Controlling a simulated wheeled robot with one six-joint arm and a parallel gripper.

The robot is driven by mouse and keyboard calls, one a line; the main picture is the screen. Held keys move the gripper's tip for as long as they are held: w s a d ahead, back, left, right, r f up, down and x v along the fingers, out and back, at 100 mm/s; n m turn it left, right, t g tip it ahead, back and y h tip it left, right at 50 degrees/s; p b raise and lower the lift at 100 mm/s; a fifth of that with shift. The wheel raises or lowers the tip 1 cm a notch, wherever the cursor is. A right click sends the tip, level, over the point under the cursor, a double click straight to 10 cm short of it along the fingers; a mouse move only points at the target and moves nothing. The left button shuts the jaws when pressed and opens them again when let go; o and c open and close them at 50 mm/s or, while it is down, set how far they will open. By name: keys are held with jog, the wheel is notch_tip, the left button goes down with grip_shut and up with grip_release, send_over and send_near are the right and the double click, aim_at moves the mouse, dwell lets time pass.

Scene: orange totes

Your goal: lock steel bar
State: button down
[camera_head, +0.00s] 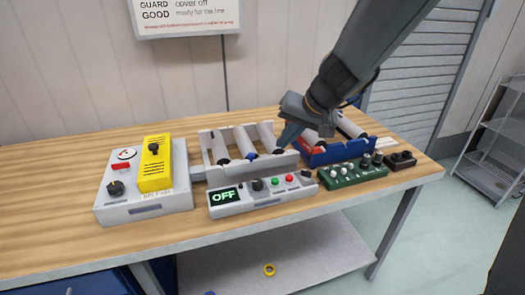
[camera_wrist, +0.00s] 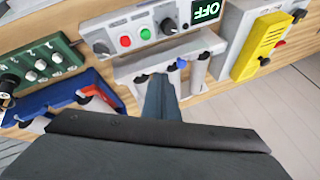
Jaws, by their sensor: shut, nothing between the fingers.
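A pale grey frame (camera_head: 284,162) holds several light cylindrical bars side by side on the bench; it also shows in the wrist view (camera_wrist: 128,72). I cannot tell which bar is the steel one. A blue knob (camera_head: 250,156) sits at the near end of the middle bar, and it also shows in the wrist view (camera_wrist: 181,64). A black knob (camera_head: 222,161) sits at the left bar's near end. My gripper (camera_head: 282,145) is shut and empty, pointing down at the right bar's near end. Its tip (camera_wrist: 158,78) hides that end in the wrist view; contact is unclear.
A control box (camera_head: 262,197) reading OFF stands in front of the frame. A grey box with a yellow block (camera_head: 156,165) stands left. A blue and red holder (camera_head: 335,153) with light bars, a green knob panel (camera_head: 352,175) and a dark block (camera_head: 400,160) stand right. The bench's front left is clear.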

send_near(262, 159)
notch_tip(262, 159, down, 2)
jog(key=shift+w+a+f+p, duration=0.2)
jog(key=shift+w+a, duration=0.05)
jog(key=shift+a, duration=0.35)
jog(key=shift+w+a+f+p, duration=0.15)
jog(key=shift+w+a+f, duration=0.15)
jog(key=shift+a, duration=0.3)
jog(key=shift+w+a+f+p, duration=0.15)
jog(key=shift+w+a+p, duration=0.1)
jog(key=shift+a, duration=0.35)
